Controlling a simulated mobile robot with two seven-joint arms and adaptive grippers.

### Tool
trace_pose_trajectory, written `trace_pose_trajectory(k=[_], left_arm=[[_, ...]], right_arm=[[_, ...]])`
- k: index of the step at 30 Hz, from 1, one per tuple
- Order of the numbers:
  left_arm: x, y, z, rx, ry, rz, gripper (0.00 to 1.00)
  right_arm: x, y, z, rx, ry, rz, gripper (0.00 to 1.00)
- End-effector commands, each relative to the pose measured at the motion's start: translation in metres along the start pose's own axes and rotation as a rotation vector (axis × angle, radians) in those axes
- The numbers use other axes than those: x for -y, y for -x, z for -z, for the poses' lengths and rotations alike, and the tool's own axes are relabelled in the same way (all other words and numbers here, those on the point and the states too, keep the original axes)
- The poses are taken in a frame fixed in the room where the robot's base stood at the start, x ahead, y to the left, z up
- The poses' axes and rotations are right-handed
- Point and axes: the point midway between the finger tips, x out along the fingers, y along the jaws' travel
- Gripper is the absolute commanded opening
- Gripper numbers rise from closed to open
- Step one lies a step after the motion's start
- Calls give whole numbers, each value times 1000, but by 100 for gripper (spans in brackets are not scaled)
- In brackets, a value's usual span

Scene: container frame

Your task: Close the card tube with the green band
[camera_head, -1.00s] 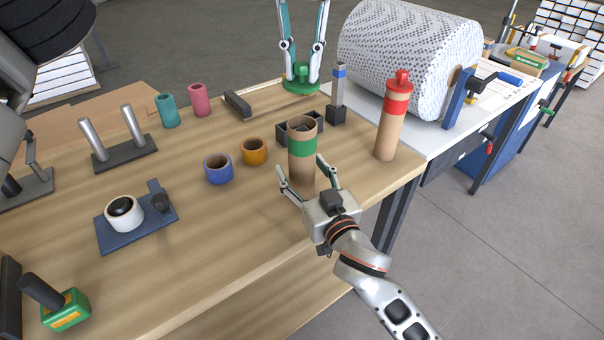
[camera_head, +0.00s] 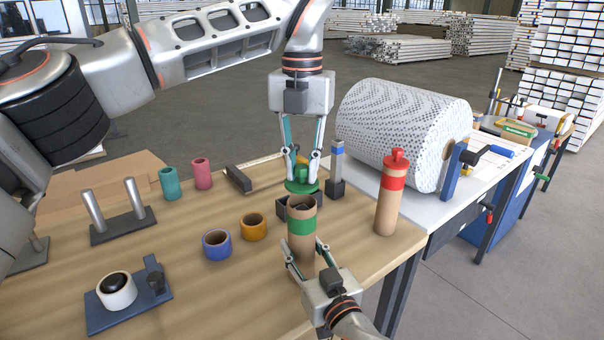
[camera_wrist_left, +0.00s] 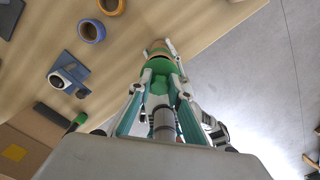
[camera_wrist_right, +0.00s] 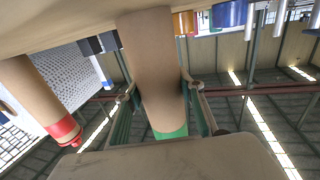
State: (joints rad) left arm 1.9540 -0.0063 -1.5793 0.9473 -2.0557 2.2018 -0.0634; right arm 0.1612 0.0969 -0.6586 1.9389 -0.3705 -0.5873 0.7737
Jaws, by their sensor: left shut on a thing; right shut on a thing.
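The card tube with the green band (camera_head: 302,247) stands upright near the right front of the wooden table, its top open. My right gripper (camera_head: 305,268) is shut on its lower body; the tube also fills the middle of the right wrist view (camera_wrist_right: 152,75). My left gripper (camera_head: 302,178) points down from above and is shut on the green cap (camera_head: 301,186). In the head view the cap shows just above and behind the tube's mouth. In the left wrist view the green cap (camera_wrist_left: 160,68) hides much of the tube. Whether cap and tube touch, I cannot tell.
A capped red-banded tube (camera_head: 389,195) stands to the right. Orange (camera_head: 254,227) and blue (camera_head: 216,245) tape rings lie to the left.

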Motion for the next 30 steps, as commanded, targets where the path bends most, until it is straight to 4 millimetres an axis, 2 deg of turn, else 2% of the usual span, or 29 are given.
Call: trace_pose_trajectory(k=[4, 20, 30], left_arm=[[0, -10, 0, 0, 0, 1, 9], [0, -11, 0, 1, 1, 0, 9], [0, -27, 0, 1, 0, 0, 9]], right_arm=[[0, 0, 0, 0, 0, 0, 0], [0, 0, 0, 1, 0, 0, 0], [0, 0, 0, 1, 0, 0, 0]])
